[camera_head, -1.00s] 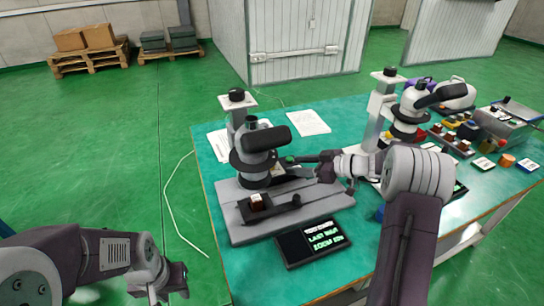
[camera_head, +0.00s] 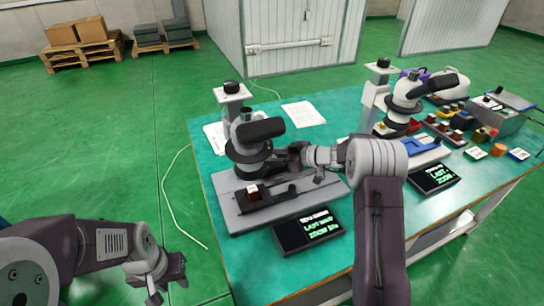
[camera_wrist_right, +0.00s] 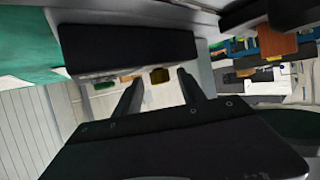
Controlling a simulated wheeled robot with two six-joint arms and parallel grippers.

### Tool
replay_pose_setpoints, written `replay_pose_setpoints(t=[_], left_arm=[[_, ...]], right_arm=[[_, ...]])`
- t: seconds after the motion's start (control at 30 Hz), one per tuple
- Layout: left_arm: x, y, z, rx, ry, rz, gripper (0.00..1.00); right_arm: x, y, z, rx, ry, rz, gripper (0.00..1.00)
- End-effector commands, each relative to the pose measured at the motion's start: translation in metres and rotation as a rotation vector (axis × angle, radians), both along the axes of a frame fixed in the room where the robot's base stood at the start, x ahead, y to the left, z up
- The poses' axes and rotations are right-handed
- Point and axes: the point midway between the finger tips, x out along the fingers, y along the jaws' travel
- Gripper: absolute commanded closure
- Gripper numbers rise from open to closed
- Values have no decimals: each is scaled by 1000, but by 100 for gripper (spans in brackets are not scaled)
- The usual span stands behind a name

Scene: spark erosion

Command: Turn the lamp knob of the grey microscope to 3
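The grey microscope (camera_head: 250,152) stands on a wide grey base (camera_head: 236,216) at the table's left end, with a small dark red block (camera_head: 252,192) on its stage. My right gripper (camera_head: 288,158) is close behind and right of its head; contact cannot be told. In the right wrist view the two dark fingers (camera_wrist_right: 160,90) are apart, with no object clearly held. The lamp knob cannot be made out; the arm and microscope cover that area. My left gripper (camera_head: 168,274) is open and empty, low at the left, off the table.
A black display (camera_head: 308,231) with bright text lies before the base. Several small blocks and a grey box (camera_head: 492,120) fill the right end. White paper (camera_head: 303,113) lies behind.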

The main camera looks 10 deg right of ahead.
Motion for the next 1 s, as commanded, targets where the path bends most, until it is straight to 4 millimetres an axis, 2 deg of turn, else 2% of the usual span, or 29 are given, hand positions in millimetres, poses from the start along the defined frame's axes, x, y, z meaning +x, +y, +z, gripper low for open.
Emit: replay_pose_setpoints(t=[0.03, 0.13, 0.17, 0.33, 0.43, 0.57, 0.8, 1.0], left_arm=[[0, 0, 0, 0, 0, 0, 64], [0, 0, 0, 0, 0, 0, 64], [0, 0, 0, 0, 0, 0, 64], [0, 0, -4, 0, 0, 0, 64], [0, 0, -17, 0, 0, 0, 64], [0, 0, -47, 0, 0, 0, 64], [0, 0, -125, 0, 0, 0, 64], [0, 0, -166, 0, 0, 0, 64]], right_arm=[[0, 0, 0, 0, 0, 0, 68], [0, 0, 0, 0, 0, 0, 96], [0, 0, 0, 0, 0, 0, 100], [0, 0, -2, 0, 0, -4, 100], [-1, 0, -5, -1, -2, -24, 100], [-2, 2, -11, -1, -5, -76, 100], [-5, 5, -15, 0, -10, -235, 100], [-6, 7, -9, 1, -7, -364, 100]])
